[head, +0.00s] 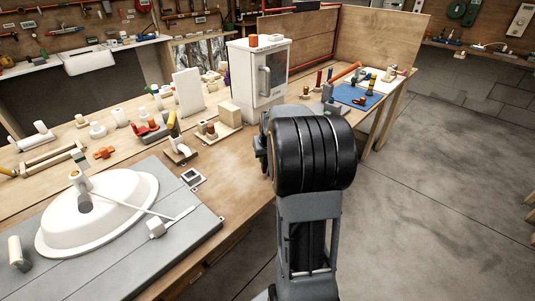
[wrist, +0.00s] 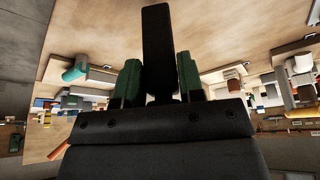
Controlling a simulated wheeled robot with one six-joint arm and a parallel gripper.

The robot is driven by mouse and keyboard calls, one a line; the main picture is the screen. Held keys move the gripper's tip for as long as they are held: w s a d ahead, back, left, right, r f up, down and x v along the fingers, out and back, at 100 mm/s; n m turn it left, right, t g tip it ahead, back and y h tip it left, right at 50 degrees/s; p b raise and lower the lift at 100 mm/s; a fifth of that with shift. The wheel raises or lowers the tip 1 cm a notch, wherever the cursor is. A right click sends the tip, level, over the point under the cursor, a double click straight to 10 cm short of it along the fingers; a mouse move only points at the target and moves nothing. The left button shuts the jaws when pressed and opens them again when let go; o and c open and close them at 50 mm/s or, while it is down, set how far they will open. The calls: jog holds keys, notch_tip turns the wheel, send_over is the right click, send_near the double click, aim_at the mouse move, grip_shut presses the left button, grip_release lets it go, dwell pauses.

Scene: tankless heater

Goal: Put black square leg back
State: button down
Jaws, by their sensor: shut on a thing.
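A black square leg (wrist: 158,45) stands out between the two green-padded fingers of my gripper (wrist: 158,83) in the wrist view. My gripper is shut on it, and the leg's far end points away from the palm, toward the wooden surface. In the head view my arm's thick black joint hides most of the gripper and the leg. A small square piece with a pale rim and dark middle (head: 193,177) lies on the bench to the left of my arm. I cannot tell whether the leg touches anything.
The wooden workbench (head: 235,180) has a bare patch left of my arm. A white cabinet (head: 246,75) stands just behind. A white basin (head: 120,208) rests on a grey panel at front left. Several small parts crowd the bench's back. A blue mat (head: 356,97) lies at back right.

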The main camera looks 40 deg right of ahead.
jog(key=shift+f, duration=0.6)
jog(key=shift+f+b, duration=0.55)
jog(key=shift+b, duration=0.1)
jog(key=c, duration=0.7)
grip_release()
jog(key=shift+o, duration=0.2)
jog(key=p+v, duration=0.1)
jog(key=v, duration=1.2)
jog(key=shift+r, duration=0.35)
jog(key=shift+s, duration=0.15)
